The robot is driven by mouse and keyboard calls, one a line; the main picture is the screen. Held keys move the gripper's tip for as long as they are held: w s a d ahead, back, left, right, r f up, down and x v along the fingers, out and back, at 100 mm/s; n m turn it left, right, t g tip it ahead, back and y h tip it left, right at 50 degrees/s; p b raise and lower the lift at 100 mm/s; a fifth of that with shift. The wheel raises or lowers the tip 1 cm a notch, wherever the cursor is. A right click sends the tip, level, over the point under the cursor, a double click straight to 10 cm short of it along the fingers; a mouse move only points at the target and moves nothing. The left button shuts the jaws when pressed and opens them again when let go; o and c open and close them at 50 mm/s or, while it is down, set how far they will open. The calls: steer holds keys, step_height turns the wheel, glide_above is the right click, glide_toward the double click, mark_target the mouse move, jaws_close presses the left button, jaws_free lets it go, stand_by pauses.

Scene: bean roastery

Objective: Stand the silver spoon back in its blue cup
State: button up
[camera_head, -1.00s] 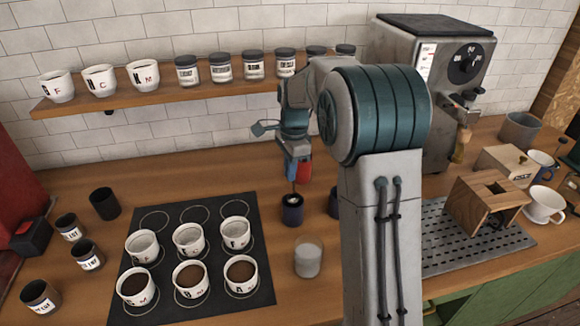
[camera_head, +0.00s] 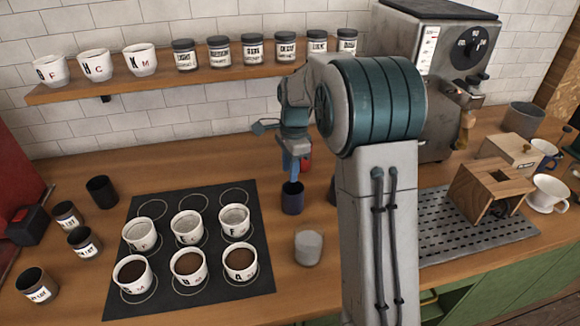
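A small dark blue cup (camera_head: 292,200) stands upright on the wooden counter, just right of the black mat. My gripper (camera_head: 293,176) points down right over this cup, its tip at or just above the rim. It is small and partly masked by my own arm, so I cannot tell whether its fingers are open or shut. I cannot make out the silver spoon; it may be hidden at the fingers or inside the cup. A red patch (camera_head: 306,164) shows beside the fingers. Part of another dark cup (camera_head: 333,192) shows at the edge of my arm.
A black mat (camera_head: 150,308) holds several white cups, some with dark contents. A pale glass (camera_head: 308,248) stands in front of the blue cup. Dark jars stand at left; a shelf (camera_head: 150,83) runs behind. A grinder machine (camera_head: 440,50) and wooden box (camera_head: 490,190) are at right.

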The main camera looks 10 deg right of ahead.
steer(key=shift+r, duration=0.1)
step_height(320, 180, up, 14)
steer(key=d, duration=0.1)
steer(key=shift+w+f+b, duration=0.2)
steer(key=shift+b, duration=0.1)
stand_by(0.8)
steer(key=s+f+n+t, duration=0.1)
steer(key=s+f+n, duration=0.3)
steer(key=s+n, duration=0.4)
steer(key=s+f+n+t+h, duration=0.1)
steer(key=s+f+n, duration=0.3)
steer(key=s, duration=1.6)
steer(key=n+t, duration=0.1)
steer(key=n, duration=0.2)
steer(key=shift+s+f+n+t, duration=0.15)
steer(key=shift+f+n+t, duration=0.15)
steer(key=shift+n, duration=0.1)
steer(key=shift+a, duration=0.1)
